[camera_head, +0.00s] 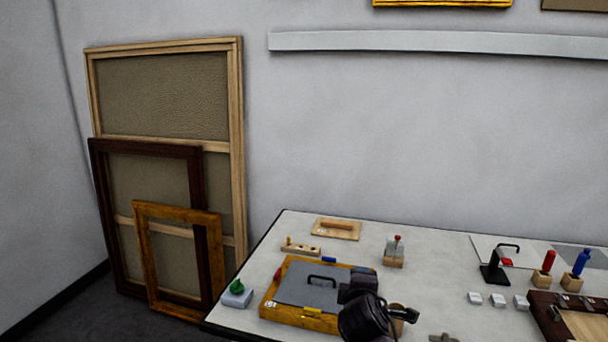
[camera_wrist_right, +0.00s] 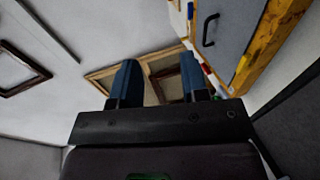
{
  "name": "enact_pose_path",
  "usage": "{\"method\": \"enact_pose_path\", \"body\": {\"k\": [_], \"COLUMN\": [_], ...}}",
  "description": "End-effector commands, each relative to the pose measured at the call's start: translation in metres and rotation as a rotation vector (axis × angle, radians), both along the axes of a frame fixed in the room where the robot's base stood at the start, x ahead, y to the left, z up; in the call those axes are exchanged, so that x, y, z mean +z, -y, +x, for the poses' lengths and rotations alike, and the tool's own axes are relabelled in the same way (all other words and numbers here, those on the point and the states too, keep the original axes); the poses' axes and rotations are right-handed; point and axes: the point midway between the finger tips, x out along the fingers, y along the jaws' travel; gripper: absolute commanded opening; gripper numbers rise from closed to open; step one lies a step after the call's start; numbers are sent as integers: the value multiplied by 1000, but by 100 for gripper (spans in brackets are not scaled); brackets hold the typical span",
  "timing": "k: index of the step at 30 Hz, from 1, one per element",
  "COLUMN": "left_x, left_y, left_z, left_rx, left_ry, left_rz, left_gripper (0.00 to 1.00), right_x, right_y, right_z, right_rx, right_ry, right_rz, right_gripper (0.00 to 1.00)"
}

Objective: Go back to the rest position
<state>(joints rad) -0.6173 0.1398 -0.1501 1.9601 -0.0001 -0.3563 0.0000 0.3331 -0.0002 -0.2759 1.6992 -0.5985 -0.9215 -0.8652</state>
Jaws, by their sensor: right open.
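My right gripper (camera_head: 359,290) is dark and hangs over the right side of the wooden-framed box with a grey panel (camera_head: 290,314) in the head view, hiding part of it. In the right wrist view my right gripper (camera_wrist_right: 158,76) has its two fingers well apart. Nothing is held between them, and the leaning frames show behind the gap. The grey panel and its black handle (camera_wrist_right: 208,30) are at the upper right there. My left gripper is in neither view.
The white table (camera_head: 245,258) also carries a green item on a grey block (camera_head: 237,293), a wooden float (camera_head: 336,229), and a red-topped block (camera_head: 394,252). A black stand (camera_head: 494,270) and a dark tray (camera_head: 545,317) are at the right. Frames (camera_head: 170,215) lean on the wall.

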Motion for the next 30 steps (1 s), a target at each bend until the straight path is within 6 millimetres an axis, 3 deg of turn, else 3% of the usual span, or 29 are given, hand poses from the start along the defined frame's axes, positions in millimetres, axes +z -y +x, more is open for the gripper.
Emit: {"method": "enact_pose_path", "body": {"k": [7,15,21,27,30], "left_x": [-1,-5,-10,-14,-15], "left_y": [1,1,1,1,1], "left_z": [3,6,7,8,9], "left_rx": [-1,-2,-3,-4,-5], "left_ry": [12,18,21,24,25], "left_rz": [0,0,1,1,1], "left_gripper": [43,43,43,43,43], "right_x": [-44,-109,-161,-215,-235], "right_y": [20,67,105,137,146], "right_z": [-44,-127,-201,-278,-307], "right_rx": [-9,-116,-232,-377,-429], "right_ry": [95,106,72,-9,-45], "right_rz": [677,1241,1370,1344,1325], "right_gripper": [41,41,41,41,41]}}
